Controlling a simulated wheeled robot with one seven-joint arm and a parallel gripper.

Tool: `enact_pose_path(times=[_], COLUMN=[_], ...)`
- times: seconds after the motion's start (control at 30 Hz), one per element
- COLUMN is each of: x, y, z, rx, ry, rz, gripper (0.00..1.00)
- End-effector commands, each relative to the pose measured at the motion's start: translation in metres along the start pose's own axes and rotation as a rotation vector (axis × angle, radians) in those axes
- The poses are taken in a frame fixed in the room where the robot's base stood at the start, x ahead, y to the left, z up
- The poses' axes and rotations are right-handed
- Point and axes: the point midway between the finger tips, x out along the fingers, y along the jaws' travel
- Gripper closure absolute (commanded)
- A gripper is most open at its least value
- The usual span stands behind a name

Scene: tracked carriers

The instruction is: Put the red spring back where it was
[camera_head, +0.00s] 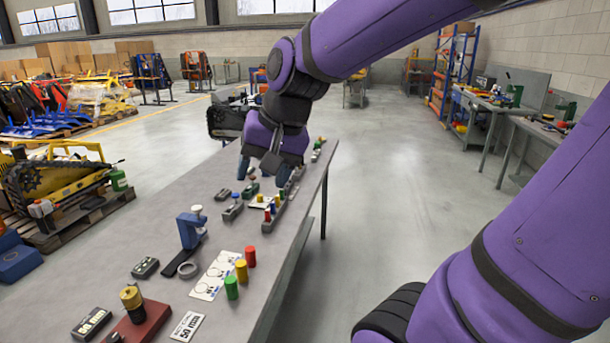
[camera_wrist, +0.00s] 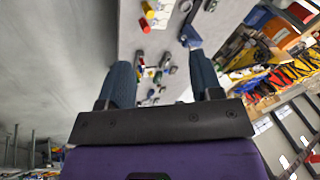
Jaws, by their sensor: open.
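My gripper (camera_head: 258,170) hangs above the far part of the grey workbench (camera_head: 165,235). In the wrist view its two fingers (camera_wrist: 160,62) are spread apart with nothing held between them. A small red piece (camera_head: 267,215) stands in a dark rail beside yellow and blue ones, just below and in front of my gripper. A larger red cylinder (camera_head: 250,257) stands nearer, beside a white card with circles (camera_head: 214,278); it also shows in the wrist view (camera_wrist: 144,25). I cannot tell which red piece is the spring, since no coils are clear.
A yellow cylinder (camera_head: 241,271) and a green one (camera_head: 231,288) stand in line with the red cylinder. Open floor (camera_head: 400,190) lies right of the bench.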

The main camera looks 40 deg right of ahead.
Motion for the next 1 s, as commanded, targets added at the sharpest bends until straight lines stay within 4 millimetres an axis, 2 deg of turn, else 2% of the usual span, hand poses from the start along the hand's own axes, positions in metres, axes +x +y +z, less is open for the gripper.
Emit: enact_pose_path(times=[0.03, 0.2, 0.4, 0.6, 1.0], x=[-0.01, -0.034, -0.052, -0.058, -0.058], y=[0.003, 0.017, 0.033, 0.041, 0.041], z=[0.01, 0.04, 0.065, 0.074, 0.074], rx=[-0.067, -0.29, -0.487, -0.566, -0.57], ry=[0.019, 0.07, 0.116, 0.133, 0.134], rz=[0.006, 0.047, 0.098, 0.124, 0.125], gripper=[0.41, 0.41, 0.41, 0.41, 0.41])
